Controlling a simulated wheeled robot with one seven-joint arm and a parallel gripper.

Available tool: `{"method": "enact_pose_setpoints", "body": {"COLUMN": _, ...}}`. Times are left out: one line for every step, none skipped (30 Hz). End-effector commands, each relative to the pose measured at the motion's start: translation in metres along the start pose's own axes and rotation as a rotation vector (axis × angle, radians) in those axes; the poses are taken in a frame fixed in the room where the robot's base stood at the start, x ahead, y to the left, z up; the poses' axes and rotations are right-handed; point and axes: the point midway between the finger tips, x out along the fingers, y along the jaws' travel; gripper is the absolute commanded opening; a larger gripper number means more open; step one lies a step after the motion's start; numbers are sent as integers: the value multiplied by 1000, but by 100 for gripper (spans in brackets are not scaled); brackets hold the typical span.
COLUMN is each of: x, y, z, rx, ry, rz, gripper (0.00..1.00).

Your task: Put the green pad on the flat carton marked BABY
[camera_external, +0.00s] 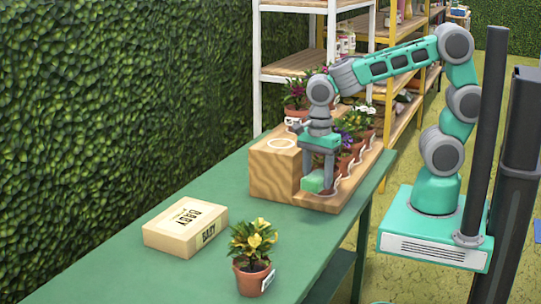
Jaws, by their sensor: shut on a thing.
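The flat carton marked BABY (180,232) lies on the green table at the left, a cream box with dark lettering on its top and side. My gripper (319,184) points down at the front end of the wooden tray, right of and behind the carton. It is shut on the green pad (312,184), a small light green block low between the fingers. The fingers partly cover the pad. I cannot tell whether its underside touches the tray.
A potted yellow-green plant (252,255) stands right of the carton. A wooden block (272,172) stands directly left of my gripper. The wooden tray (350,188) holds several potted flowers.

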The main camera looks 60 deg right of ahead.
Motion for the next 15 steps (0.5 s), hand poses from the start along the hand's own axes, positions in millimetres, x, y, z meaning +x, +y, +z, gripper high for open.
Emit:
{"method": "enact_pose_setpoints", "body": {"x": 10, "y": 8, "z": 3, "rx": -19, "ry": 4, "rz": 7, "gripper": 11}}
{"method": "enact_pose_setpoints", "body": {"x": 16, "y": 11, "z": 7, "rx": -33, "ry": 5, "rz": 9, "gripper": 11}}
{"method": "enact_pose_setpoints", "body": {"x": 20, "y": 10, "z": 14, "rx": -48, "ry": 4, "rz": 6, "gripper": 11}}
{"method": "enact_pose_setpoints", "body": {"x": 22, "y": 8, "z": 19, "rx": -58, "ry": 4, "rz": 6, "gripper": 11}}
{"method": "enact_pose_setpoints", "body": {"x": 23, "y": 4, "z": 24, "rx": -66, "ry": 3, "rz": 6, "gripper": 11}}
{"method": "enact_pose_setpoints", "body": {"x": 24, "y": 0, "z": 33, "rx": -79, "ry": 3, "rz": 5, "gripper": 11}}
{"method": "enact_pose_setpoints", "body": {"x": 23, "y": -5, "z": 40, "rx": -88, "ry": 3, "rz": 4, "gripper": 11}}
{"method": "enact_pose_setpoints", "body": {"x": 22, "y": -10, "z": 47, "rx": -96, "ry": 2, "rz": 4, "gripper": 11}}
{"method": "enact_pose_setpoints", "body": {"x": 21, "y": -16, "z": 57, "rx": -107, "ry": 2, "rz": 4, "gripper": 11}}
{"method": "enact_pose_setpoints", "body": {"x": 19, "y": -22, "z": 66, "rx": -116, "ry": 2, "rz": 3, "gripper": 11}}
{"method": "enact_pose_setpoints", "body": {"x": 18, "y": -28, "z": 74, "rx": -124, "ry": 2, "rz": 4, "gripper": 11}}
{"method": "enact_pose_setpoints", "body": {"x": 13, "y": -37, "z": 86, "rx": -135, "ry": 1, "rz": 2, "gripper": 11}}
{"method": "enact_pose_setpoints", "body": {"x": 9, "y": -44, "z": 96, "rx": -143, "ry": 1, "rz": 1, "gripper": 11}}
{"method": "enact_pose_setpoints", "body": {"x": 4, "y": -51, "z": 105, "rx": -149, "ry": 0, "rz": 0, "gripper": 11}}
{"method": "enact_pose_setpoints", "body": {"x": -4, "y": -62, "z": 116, "rx": -156, "ry": 0, "rz": 0, "gripper": 11}}
